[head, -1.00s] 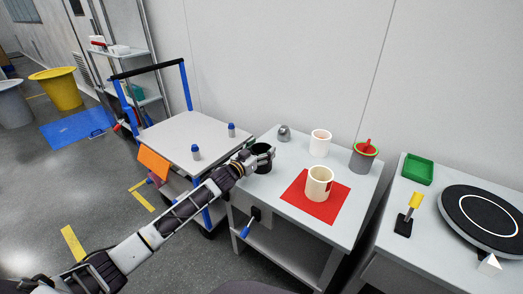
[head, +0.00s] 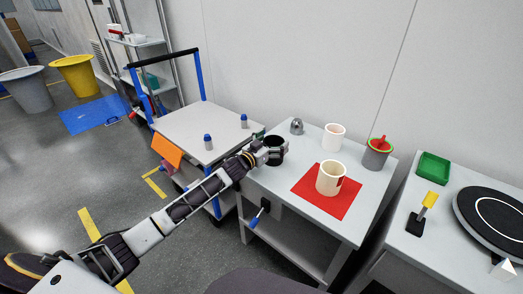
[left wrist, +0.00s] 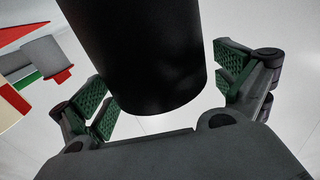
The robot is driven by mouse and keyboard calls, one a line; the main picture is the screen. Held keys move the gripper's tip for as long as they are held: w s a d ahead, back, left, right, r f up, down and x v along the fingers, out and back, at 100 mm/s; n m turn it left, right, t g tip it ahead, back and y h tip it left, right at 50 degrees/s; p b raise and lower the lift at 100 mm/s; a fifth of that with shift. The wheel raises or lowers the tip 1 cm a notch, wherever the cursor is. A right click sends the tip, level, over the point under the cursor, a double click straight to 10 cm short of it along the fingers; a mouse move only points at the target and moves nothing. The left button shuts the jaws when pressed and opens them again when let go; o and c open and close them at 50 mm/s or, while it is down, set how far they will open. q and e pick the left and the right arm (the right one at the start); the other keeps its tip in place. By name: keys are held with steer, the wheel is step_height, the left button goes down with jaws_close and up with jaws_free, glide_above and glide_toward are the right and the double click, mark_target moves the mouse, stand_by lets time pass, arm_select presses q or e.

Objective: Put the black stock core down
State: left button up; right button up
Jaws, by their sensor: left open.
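The black stock core (head: 277,148) is a dark cylinder at the left end of the grey table (head: 345,229) and appears to stand upright on it. My left gripper (head: 268,153) reaches it from the left, with its fingers around the core's side. In the left wrist view the core (left wrist: 150,50) is between the green finger pads of the open gripper (left wrist: 165,92). A gap shows on the right side of the core; whether the left pad touches it I cannot tell. My right gripper is not in view.
A cream cup (head: 331,178) stands on a red mat (head: 309,187) to the right. A white cup (head: 333,136), a grey dome-shaped part (head: 297,126) and a grey pot with a red item (head: 376,153) are farther back. A blue-framed cart (head: 176,130) stands at left.

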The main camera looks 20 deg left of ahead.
mark_target(267, 146)
arm_select(q)
steer(key=shift+v, duration=1)
steer(key=shift+p+v, duration=0.3)
steer(key=shift+v, duration=2.75)
steer(key=shift+p+v, duration=0.4)
steer(key=shift+v, duration=1.45)
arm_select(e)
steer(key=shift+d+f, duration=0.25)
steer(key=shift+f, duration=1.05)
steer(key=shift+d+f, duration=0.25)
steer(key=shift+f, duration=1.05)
arm_select(q)
steer(key=shift+a, duration=0.1)
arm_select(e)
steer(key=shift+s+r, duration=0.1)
